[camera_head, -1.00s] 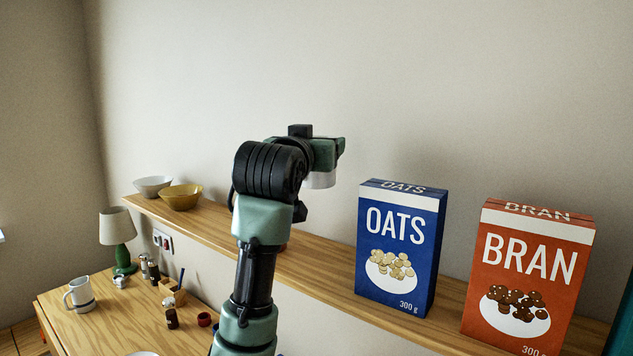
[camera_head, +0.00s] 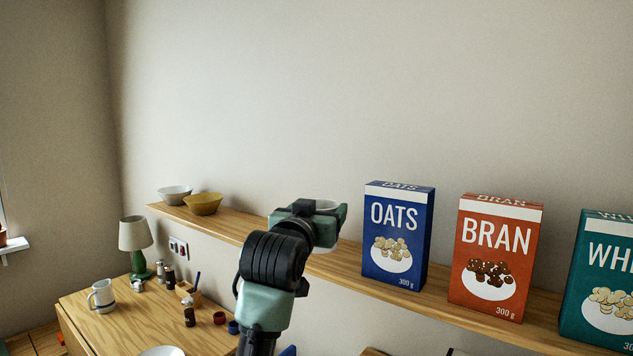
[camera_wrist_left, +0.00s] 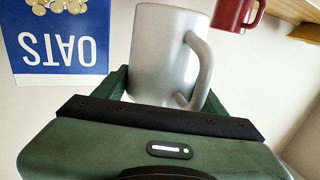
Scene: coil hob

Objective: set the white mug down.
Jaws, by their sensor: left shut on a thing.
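The white mug (camera_wrist_left: 166,55) fills the middle of the left wrist view, with its handle at the right. My left gripper (camera_wrist_left: 170,85) is shut on it, with a green finger on each side. In the head view, my left gripper (camera_head: 318,212) is in front of the wooden wall shelf (camera_head: 340,270). My right gripper is not in view.
On the shelf, an OATS box (camera_head: 397,238), a BRAN box (camera_head: 495,258) and a teal box (camera_head: 603,285) stand right of my gripper. Two bowls (camera_head: 203,204) stand at its left end. A red mug (camera_wrist_left: 237,14) shows in the wrist view. A table (camera_head: 130,325) is below.

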